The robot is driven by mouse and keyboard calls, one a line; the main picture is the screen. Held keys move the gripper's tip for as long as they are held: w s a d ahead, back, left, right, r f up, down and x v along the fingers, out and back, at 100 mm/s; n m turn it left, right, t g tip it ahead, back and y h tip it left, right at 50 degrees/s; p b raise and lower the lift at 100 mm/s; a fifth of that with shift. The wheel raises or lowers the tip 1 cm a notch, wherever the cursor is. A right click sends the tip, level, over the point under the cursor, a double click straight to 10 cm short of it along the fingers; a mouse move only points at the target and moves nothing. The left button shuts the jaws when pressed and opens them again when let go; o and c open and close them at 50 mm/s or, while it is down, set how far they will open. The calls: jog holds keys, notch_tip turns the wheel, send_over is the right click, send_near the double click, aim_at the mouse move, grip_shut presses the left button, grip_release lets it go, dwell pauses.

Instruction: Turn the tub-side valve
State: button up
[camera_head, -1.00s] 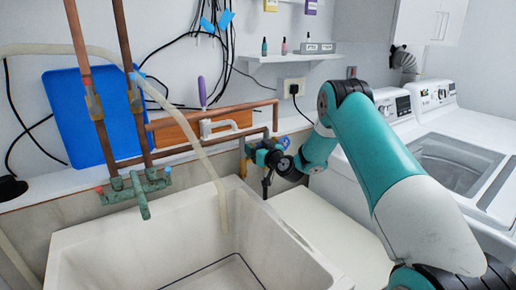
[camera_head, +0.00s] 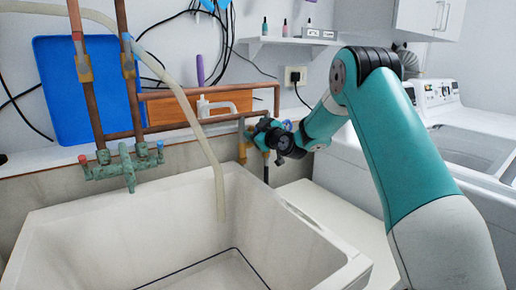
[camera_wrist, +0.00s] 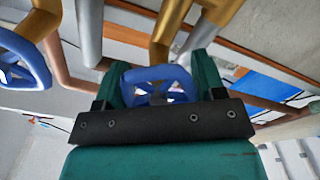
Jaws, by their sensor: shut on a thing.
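In the wrist view, a blue valve wheel (camera_wrist: 158,86) sits between the two teal fingers of my gripper (camera_wrist: 155,88), which is shut on it. A second blue valve wheel (camera_wrist: 22,60) stands apart at the left of the wrist view. In the head view, my gripper (camera_head: 256,132) is at the pipes behind the right rear corner of the white tub (camera_head: 110,228). The held wheel is mostly hidden there by my wrist. The other blue wheel (camera_head: 288,125) shows just right of my gripper. The held wheel is the one nearer the tub.
A green tap (camera_head: 127,168) and a pale hose (camera_head: 205,140) hang over the tub. Copper pipes (camera_head: 133,100) run along the wall before a blue board (camera_head: 60,90). A shelf (camera_head: 290,41) is above. Washing machines (camera_head: 470,145) stand at the right.

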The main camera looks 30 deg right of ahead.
jog(key=n+b, duration=0.1)
jog(key=b, duration=0.2)
jog(key=shift+f+n, duration=0.3)
jog(key=shift+n, duration=0.1)
jog(key=shift+r+n+b, duration=0.15)
jog(key=shift+n+b, duration=0.15)
jog(key=shift+b, duration=0.4)
jog(key=shift+r, duration=0.1)
jog(key=o, duration=0.9)
jog(key=shift+s, duration=0.1)
jog(key=s+b, duration=0.1)
jog(key=s, duration=0.4)
jog(key=s+b, duration=0.2)
jog(key=s, duration=0.4)
jog(key=s+b, duration=0.1)
jog(key=s, duration=0.5)
jog(key=shift+s+d+b, duration=0.15)
jog(key=shift+d+b, duration=0.1)
jog(key=shift+b, duration=0.05)
